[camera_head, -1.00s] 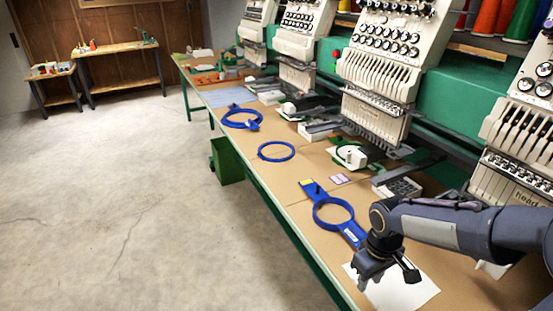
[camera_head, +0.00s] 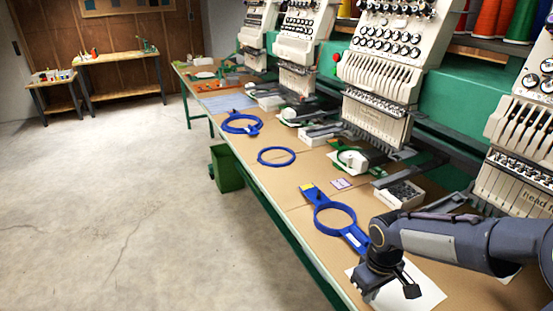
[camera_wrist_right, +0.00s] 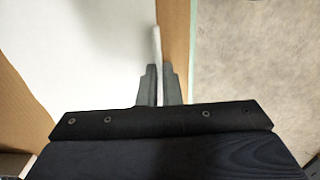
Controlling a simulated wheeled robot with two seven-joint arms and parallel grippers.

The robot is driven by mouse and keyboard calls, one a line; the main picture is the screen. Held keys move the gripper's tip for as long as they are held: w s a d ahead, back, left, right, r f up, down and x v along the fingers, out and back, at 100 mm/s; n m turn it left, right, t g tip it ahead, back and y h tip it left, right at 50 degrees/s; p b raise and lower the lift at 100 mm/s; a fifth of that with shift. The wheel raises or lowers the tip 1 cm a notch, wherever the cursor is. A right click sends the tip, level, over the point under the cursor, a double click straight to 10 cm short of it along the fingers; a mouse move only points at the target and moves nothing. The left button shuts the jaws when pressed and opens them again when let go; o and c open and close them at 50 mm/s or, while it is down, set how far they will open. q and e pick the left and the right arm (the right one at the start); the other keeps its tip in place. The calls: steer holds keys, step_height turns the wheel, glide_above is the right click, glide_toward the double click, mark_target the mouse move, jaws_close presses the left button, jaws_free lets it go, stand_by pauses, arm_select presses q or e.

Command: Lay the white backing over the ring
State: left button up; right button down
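The white backing (camera_head: 426,288) is a flat sheet on the near end of the table, partly hidden under my right gripper. It fills much of the right wrist view (camera_wrist_right: 75,55). My right gripper (camera_head: 388,287) is at the sheet's edge. In the right wrist view its two fingers (camera_wrist_right: 159,85) are close together with a thin white edge of the backing between them. A blue ring (camera_head: 276,148) lies flat on the table farther back. Another blue ring is part of a flat blue holder (camera_head: 314,193), just beyond the backing. My left gripper is not in view.
Embroidery machines (camera_head: 378,110) line the right side of the table (camera_head: 300,248). A small white tray (camera_head: 398,196) and a purple-edged card (camera_head: 341,183) lie near the holder. More blue hoops (camera_head: 241,123) lie farther back. The table's left edge borders open floor.

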steer(key=shift+r, duration=0.1)
step_height(320, 180, up, 5)
steer(key=p, duration=0.4)
stand_by(0.5)
